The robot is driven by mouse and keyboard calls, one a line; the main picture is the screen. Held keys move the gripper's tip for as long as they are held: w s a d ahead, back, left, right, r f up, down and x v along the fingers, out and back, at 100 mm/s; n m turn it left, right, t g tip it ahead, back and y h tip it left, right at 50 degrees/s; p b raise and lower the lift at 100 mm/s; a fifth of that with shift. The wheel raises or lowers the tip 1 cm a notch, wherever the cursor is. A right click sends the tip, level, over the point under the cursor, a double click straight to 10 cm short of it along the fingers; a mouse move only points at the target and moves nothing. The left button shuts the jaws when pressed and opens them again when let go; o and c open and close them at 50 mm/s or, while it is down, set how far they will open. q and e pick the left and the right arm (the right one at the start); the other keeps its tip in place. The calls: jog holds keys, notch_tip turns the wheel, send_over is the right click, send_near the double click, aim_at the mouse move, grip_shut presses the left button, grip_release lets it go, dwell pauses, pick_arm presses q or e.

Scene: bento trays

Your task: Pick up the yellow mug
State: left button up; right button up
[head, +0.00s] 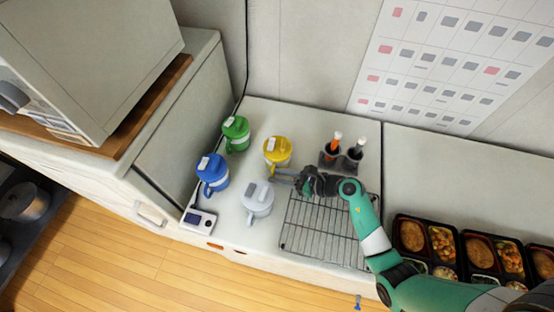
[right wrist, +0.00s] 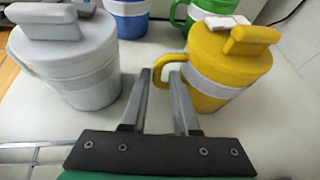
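The yellow mug (head: 278,148) stands upright on the counter, with a lid and a white band. In the right wrist view the yellow mug (right wrist: 225,65) is at the upper right, its handle (right wrist: 168,70) turned toward my fingers. My right gripper (head: 274,176) is beside the mug's near side. In the right wrist view my right gripper (right wrist: 160,74) has its fingers apart with nothing held. The right fingertip overlaps the handle in the picture; I cannot tell whether they touch. My left gripper is not in view.
A grey mug (head: 257,200) stands close on the near-left side, with a blue mug (head: 213,173) and a green mug (head: 236,134) further left. A wire rack (head: 310,238) lies below the right arm. Dark cups (head: 353,159) holding utensils stand right. Food trays (head: 445,236) are far right.

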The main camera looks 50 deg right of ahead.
jog(key=b+x, duration=0.1)
jog(key=x, duration=0.1)
jog(key=b+x, duration=0.1)
jog(key=x, duration=0.1)
jog(key=shift+w+a+f, duration=0.1)
jog(key=shift+w+a, duration=0.2)
jog(key=shift+w, duration=0.25)
grip_shut()
dwell(0.9)
